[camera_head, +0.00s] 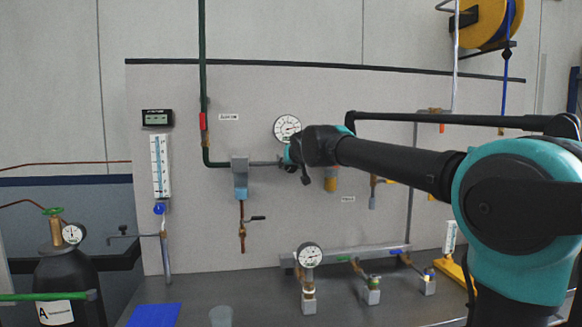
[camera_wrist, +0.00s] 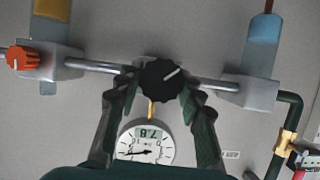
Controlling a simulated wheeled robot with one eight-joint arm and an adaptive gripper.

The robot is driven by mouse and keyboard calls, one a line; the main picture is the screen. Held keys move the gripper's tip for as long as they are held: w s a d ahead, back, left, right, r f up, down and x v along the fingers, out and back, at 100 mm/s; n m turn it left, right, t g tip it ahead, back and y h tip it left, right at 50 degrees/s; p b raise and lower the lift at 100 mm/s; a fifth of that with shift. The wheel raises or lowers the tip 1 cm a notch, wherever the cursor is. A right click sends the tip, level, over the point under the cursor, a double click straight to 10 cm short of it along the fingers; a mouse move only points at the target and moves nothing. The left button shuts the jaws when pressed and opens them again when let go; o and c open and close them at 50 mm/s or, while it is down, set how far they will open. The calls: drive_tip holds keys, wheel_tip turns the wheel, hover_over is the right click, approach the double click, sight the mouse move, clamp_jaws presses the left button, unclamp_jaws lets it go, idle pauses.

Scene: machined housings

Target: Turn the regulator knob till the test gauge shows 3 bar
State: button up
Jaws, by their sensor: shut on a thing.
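The black regulator knob (camera_wrist: 162,80) with a white pointer line is in the middle of the wrist view, on a horizontal pipe. My gripper (camera_wrist: 161,84) is shut on it, one dark finger on each side. In the head view my gripper (camera_head: 290,158) is at the wall panel and hides the knob. A round white dial gauge (camera_head: 287,128) sits just above it. This gauge also shows in the wrist view (camera_wrist: 146,145), between my fingers, with a dark needle and a small digital window; its reading is too small to trust. Which gauge is the test gauge is not clear.
A second dial gauge (camera_head: 310,256) stands on the bench manifold (camera_head: 345,256), with several valves to its right. Grey blocks flank the knob, the left one with an orange knob (camera_wrist: 22,58). A blue mat (camera_head: 154,315) and a cup (camera_head: 221,316) are at the front.

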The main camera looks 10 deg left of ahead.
drive_tip(key=n+h, duration=0.1)
drive_tip(key=n+t+h, duration=0.1)
drive_tip(key=n, duration=0.1)
drive_tip(key=n+h, duration=0.1)
drive_tip(key=shift+a+n, duration=0.25)
drive_tip(key=shift+n, duration=0.15)
drive_tip(key=n+t+h, duration=0.1)
drive_tip(key=n, duration=0.1)
drive_tip(key=n+t+h, duration=0.1)
drive_tip(key=n, duration=0.1)
drive_tip(key=shift+f+n, duration=0.15)
drive_tip(key=shift+n, duration=0.15)
drive_tip(key=n+t, duration=0.1)
drive_tip(key=n, duration=0.2)
drive_tip(key=shift+f+t+h, duration=0.1)
drive_tip(key=shift+t+h, duration=0.2)
drive_tip(key=shift+h, duration=0.1)
drive_tip(key=n+t, duration=0.1)
drive_tip(key=n, duration=0.2)
drive_tip(key=n+t, duration=0.1)
drive_tip(key=n, duration=0.2)
drive_tip(key=n+t+y, duration=0.1)
drive_tip(key=n, duration=0.3)
drive_tip(key=shift+f+t, duration=0.2)
drive_tip(key=shift+t, duration=0.1)
drive_tip(key=shift+n+y, duration=0.4)
drive_tip(key=shift+n, duration=0.1)
drive_tip(key=o, duration=1.2)
drive_tip(key=shift+c, duration=0.2)
